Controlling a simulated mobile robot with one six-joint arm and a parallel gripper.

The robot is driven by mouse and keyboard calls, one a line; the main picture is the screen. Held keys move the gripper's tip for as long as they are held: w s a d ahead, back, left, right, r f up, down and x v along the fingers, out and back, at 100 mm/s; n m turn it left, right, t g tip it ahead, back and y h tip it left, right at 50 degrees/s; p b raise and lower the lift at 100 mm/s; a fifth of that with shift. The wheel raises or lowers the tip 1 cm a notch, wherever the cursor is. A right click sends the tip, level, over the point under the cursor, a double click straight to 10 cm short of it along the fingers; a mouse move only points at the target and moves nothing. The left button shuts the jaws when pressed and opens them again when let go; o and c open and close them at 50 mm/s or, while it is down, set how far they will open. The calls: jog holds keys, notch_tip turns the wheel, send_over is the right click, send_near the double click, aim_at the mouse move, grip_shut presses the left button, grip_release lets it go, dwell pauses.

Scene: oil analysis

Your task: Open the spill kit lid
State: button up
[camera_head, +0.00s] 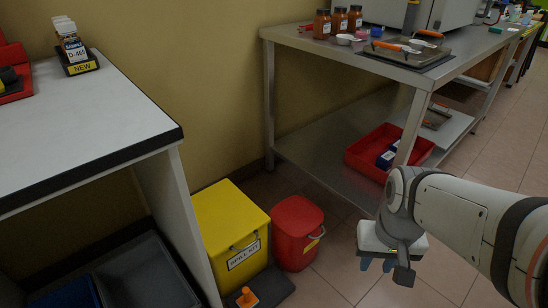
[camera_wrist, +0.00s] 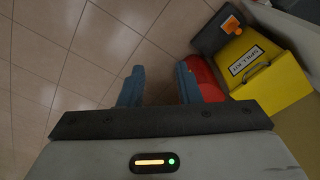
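The spill kit (camera_head: 231,232) is a yellow box with a black-on-white label and a wire handle on its front, standing on the floor in the head view. Its yellow lid (camera_head: 226,212) looks closed. The spill kit also shows at the right of the wrist view (camera_wrist: 268,78), with its label and handle visible. My gripper (camera_head: 377,265) is to the right of the box, beyond the red bin, pointing down above the floor. In the wrist view its two blue fingers (camera_wrist: 159,85) are spread apart with nothing between them.
A red lidded bin (camera_head: 297,233) stands right beside the spill kit, between it and my gripper. A dark mat (camera_head: 270,289) with an orange object (camera_head: 247,297) lies before the box. A white table (camera_head: 80,125) stands left, a steel table (camera_head: 385,72) behind. The tiled floor at right is clear.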

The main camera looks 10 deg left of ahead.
aim_at(249, 246)
jog(key=shift+d, duration=0.15)
jog(key=w+a+f+m+g+y+p, duration=0.2)
jog(key=w+a+f+m+g+y, duration=0.25)
jog(key=w+a+m, duration=0.3)
jog(key=w+a+f+m+g+y+p, duration=0.1)
jog(key=w+a+f+m+g+y, duration=0.2)
jog(key=w+a+f+m+y, duration=0.5)
jog(key=w+a+f+m+t+y+p, duration=0.1)
jog(key=w+a+f+m+t+y, duration=0.25)
jog(key=f+m, duration=0.55)
jog(key=w+a+f+m+t+y+p, duration=0.15)
jog(key=a+f+m+y, duration=0.3)
jog(key=f+m, duration=0.5)
jog(key=shift+h, duration=0.45)
jog(key=a, duration=0.2)
jog(key=a+b, duration=0.1)
jog(key=a, duration=0.2)
jog(key=a+r+b, duration=0.1)
jog(key=a, duration=0.1)
jog(key=shift+s+a, duration=0.1)
jog(key=shift+a, duration=0.15)
jog(key=shift+c, duration=0.5)
grip_shut()
